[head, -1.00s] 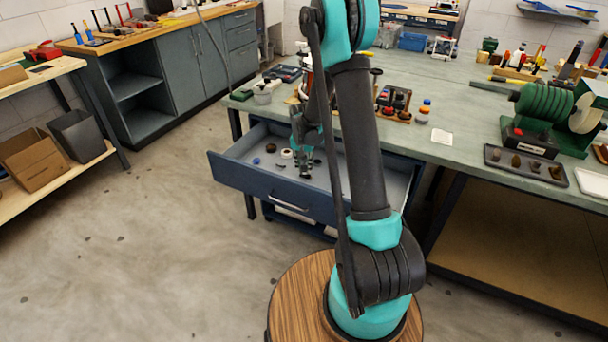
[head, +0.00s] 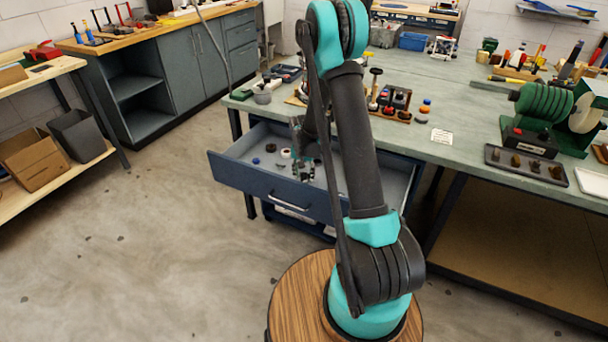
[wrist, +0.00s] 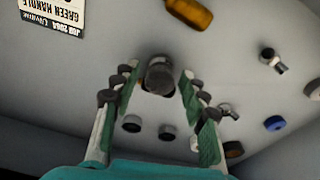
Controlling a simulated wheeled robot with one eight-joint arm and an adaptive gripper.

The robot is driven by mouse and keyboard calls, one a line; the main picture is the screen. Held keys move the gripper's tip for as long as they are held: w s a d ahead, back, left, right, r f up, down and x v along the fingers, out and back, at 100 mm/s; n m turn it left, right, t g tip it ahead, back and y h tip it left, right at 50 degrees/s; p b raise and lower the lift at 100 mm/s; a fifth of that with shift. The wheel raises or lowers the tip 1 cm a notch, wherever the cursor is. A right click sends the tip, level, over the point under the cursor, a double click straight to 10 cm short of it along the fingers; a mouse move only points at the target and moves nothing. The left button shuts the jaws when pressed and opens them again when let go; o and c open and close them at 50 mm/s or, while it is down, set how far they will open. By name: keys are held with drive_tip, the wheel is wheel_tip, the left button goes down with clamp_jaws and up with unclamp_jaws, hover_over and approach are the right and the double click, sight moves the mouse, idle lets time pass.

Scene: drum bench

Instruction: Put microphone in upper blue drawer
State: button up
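The upper blue drawer (head: 262,185) is pulled out under the green bench in the head view. My gripper (head: 303,170) is over its inside. In the wrist view, my gripper (wrist: 157,85) is open, with a gap on each side of a dark, rounded object (wrist: 158,76) that looks like the microphone, seen end-on. It is between the fingertips, above or on the pale drawer floor (wrist: 100,50); its height is unclear. The microphone cannot be made out in the head view.
The drawer holds an amber bottle (wrist: 190,13), a blue ring (wrist: 275,123), a printed label (wrist: 52,14) and several small dark parts. The green bench (head: 450,105) above carries tools and a rack (head: 392,105). Floor in front of the drawer is clear.

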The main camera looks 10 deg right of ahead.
drive_tip(key=shift+r, duration=0.15)
wheel_tip(320, 180, up, 12)
drive_tip(key=s, duration=0.2)
drive_tip(key=s+d+r+n+t, duration=0.1)
drive_tip(key=s+r, duration=0.2)
drive_tip(key=s, duration=0.4)
drive_tip(key=s+d+r+n+t, duration=0.1)
drive_tip(key=s+d+r+n, duration=0.15)
drive_tip(key=s, duration=0.55)
drive_tip(key=s+d+f+n+t, duration=0.1)
drive_tip(key=s, duration=1.2)
drive_tip(key=shift+s+y, duration=0.3)
drive_tip(key=shift+s, duration=0.1)
drive_tip(key=shift+n, duration=0.25)
drive_tip(key=shift+c, duration=0.6)
